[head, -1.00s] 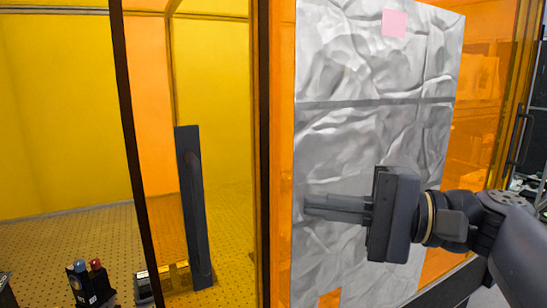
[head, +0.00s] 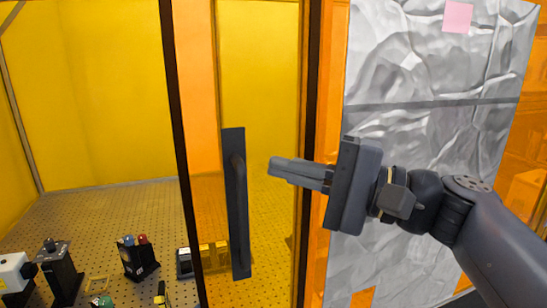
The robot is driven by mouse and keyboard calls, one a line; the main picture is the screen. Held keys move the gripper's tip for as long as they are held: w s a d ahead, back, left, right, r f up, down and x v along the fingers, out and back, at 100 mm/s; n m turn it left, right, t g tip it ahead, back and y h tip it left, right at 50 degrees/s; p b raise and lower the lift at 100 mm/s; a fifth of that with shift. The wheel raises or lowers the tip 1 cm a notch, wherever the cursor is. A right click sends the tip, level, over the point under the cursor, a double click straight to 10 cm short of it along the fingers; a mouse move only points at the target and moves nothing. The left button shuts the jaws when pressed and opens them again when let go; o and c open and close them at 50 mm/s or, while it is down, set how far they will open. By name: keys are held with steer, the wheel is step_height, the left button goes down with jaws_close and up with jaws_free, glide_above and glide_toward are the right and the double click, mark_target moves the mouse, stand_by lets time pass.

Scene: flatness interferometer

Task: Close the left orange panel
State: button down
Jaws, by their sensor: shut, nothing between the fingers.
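The left orange panel (head: 197,80) is a see-through orange sheet with a dark left edge. It stands partly across the enclosure's front, with an open gap to its left. Its long black handle (head: 237,205) is upright on the panel. My gripper (head: 270,168) is shut and empty, with its fingertips pointing left. In the picture the tips lie a little right of the handle, with a visible space between; how far apart they are in depth I cannot tell.
A silver foil-covered panel (head: 420,120) with a pink note (head: 458,17) stands right, behind my arm. Through the gap, a perforated table (head: 90,225) carries small optical parts, including a black mount with blue and red knobs (head: 138,257). A dark vertical frame edge (head: 312,60) lies beside my fingers.

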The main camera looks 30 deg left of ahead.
steer(key=shift+s+a+r+p, duration=0.15)
steer(key=shift+s+a, duration=0.2)
steer(key=shift+s, duration=0.25)
steer(key=shift+s+a+r+p, duration=0.15)
steer(key=shift+s+a, duration=0.15)
steer(key=shift+s, duration=0.3)
